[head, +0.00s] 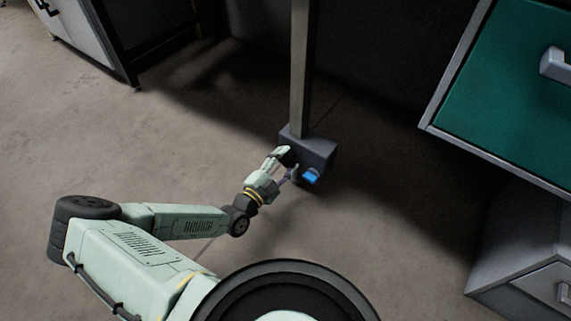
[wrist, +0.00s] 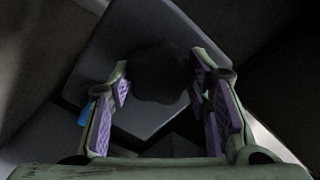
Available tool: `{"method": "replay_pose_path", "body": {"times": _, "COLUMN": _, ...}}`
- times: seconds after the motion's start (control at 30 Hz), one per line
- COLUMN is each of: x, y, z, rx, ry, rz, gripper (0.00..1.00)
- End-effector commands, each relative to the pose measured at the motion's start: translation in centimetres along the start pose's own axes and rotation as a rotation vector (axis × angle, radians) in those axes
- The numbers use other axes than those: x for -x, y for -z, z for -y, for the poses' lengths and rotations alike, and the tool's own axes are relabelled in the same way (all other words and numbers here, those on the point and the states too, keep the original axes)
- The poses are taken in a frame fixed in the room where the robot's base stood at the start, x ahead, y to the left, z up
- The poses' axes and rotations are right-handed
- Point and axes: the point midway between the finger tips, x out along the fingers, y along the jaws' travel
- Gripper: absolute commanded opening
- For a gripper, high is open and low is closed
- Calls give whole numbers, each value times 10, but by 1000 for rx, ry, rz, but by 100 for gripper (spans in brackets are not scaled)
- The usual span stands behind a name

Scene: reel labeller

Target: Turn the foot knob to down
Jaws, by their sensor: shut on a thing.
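The foot knob (wrist: 160,72) is a dark round shape in the wrist view, on the face of a grey box-shaped foot (wrist: 178,28). The foot also shows in the head view (head: 318,150), low on the floor at the base of a post. My gripper (head: 284,167) reaches it from the left in the head view. In the wrist view, the purple-padded fingers (wrist: 162,82) stand on either side of the knob and are shut on it. Shadow hides any marking on the knob, so I cannot tell its setting.
A blue part (head: 311,176) sits at the foot's front, close to my gripper. A grey post (head: 302,65) rises from the foot. A green-fronted cabinet (head: 510,95) overhangs at the right, with a grey drawer unit (head: 525,250) below. Floor (head: 160,150) at the left is clear.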

Motion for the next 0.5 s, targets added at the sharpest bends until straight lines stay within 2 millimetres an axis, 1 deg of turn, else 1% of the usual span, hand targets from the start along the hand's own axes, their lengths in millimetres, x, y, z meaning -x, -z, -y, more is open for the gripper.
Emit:
{"method": "replay_pose_path", "body": {"times": 0.03, "x": 0, "y": -2, "z": -2, "rx": 44, "ry": 0, "rz": 1, "gripper": 17}}
{"method": "replay_pose_path", "body": {"times": 0.5, "x": 0, "y": -2, "z": -1, "rx": 490, "ry": 0, "rz": 0, "gripper": 17}}
